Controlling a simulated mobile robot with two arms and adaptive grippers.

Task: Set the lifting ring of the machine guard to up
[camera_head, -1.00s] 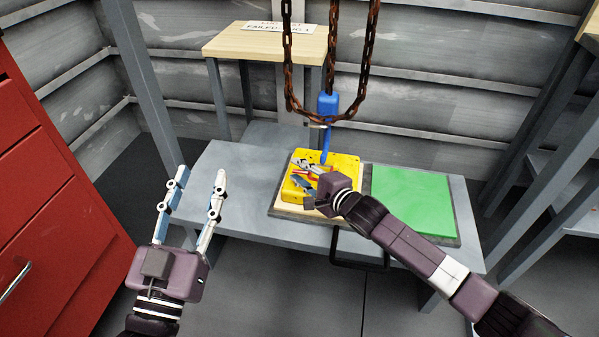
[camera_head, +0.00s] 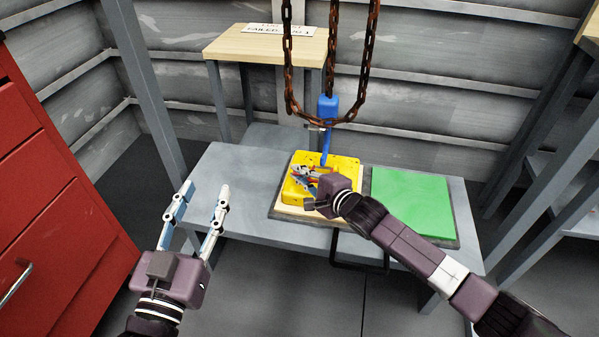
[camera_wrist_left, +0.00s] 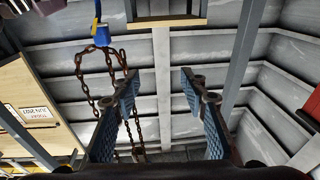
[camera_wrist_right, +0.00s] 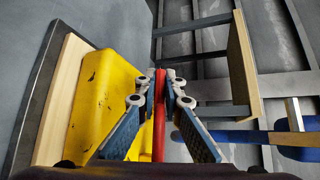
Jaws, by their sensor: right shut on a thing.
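The machine guard (camera_head: 345,166) is a yellow, scuffed block on a wooden board on the grey bench. It also shows in the right wrist view (camera_wrist_right: 107,95). Its lifting ring (camera_wrist_right: 159,125) shows as a red bar in the right wrist view, running between my fingers and standing out beside the yellow face. My right gripper (camera_wrist_right: 160,78) is shut on the ring; in the head view the right gripper (camera_head: 312,174) sits over the guard and hides most of the ring. My left gripper (camera_head: 205,188) is open and empty, in the air left of the bench.
A rusty chain (camera_head: 287,70) with a blue hook (camera_head: 326,125) hangs over the guard's back. A green pad (camera_head: 415,200) lies right of the guard. A red cabinet (camera_head: 60,190) stands at left. A wooden-topped table (camera_head: 265,48) stands behind. The bench's left part is bare.

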